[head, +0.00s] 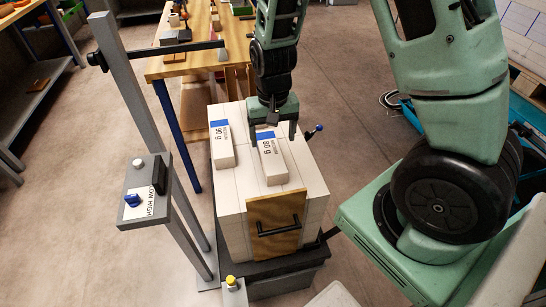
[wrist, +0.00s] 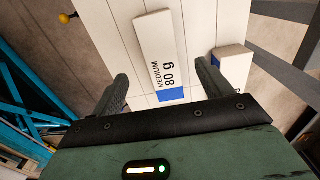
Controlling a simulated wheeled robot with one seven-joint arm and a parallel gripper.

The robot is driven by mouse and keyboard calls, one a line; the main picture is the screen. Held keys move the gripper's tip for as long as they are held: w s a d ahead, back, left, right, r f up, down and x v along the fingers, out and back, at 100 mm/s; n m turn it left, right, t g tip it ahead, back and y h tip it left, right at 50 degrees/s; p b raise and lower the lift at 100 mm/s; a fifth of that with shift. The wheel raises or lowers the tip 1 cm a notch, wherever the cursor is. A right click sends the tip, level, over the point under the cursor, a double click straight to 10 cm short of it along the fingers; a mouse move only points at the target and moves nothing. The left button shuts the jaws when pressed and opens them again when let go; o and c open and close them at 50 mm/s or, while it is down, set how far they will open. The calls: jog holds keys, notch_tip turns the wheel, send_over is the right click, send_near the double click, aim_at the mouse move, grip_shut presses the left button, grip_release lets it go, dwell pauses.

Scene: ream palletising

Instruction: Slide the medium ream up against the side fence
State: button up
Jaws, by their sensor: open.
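The medium ream (head: 273,165) is a white block with a blue end band and "80 g" print, lying on top of a pale stack (head: 228,190). In the wrist view the medium ream (wrist: 158,45) reads "MEDIUM 80 g", its blue end nearest me. My gripper (head: 271,138) is open above the ream's far, blue end. In the wrist view its fingers (wrist: 161,72) stand on either side of the ream with gaps. A wooden board with a black handle (head: 262,212) stands upright against the stack's near face. I cannot tell which part is the side fence.
A second white ream marked 90 g (head: 221,145) lies to the left on the stack, apart from the medium one. A grey post (head: 130,90) with a control box (head: 150,190) stands left. A wooden table (head: 180,65) is behind.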

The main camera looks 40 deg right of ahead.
aim_at(277, 173)
notch_tip(277, 173, down, 9)
jog(key=shift+f, duration=0.2)
dwell(0.3)
jog(key=c, duration=1.3)
jog(key=shift+s+a, duration=0.35)
jog(key=shift+s, duration=0.45)
jog(key=shift+s+a, duration=0.35)
jog(key=shift+s, duration=0.4)
jog(key=shift+s+a, duration=0.1)
jog(key=shift+s, duration=0.1)
jog(key=shift+s+a, duration=0.1)
jog(key=shift+s, duration=0.25)
jog(key=shift+s+a, duration=0.15)
jog(key=shift+s, duration=0.15)
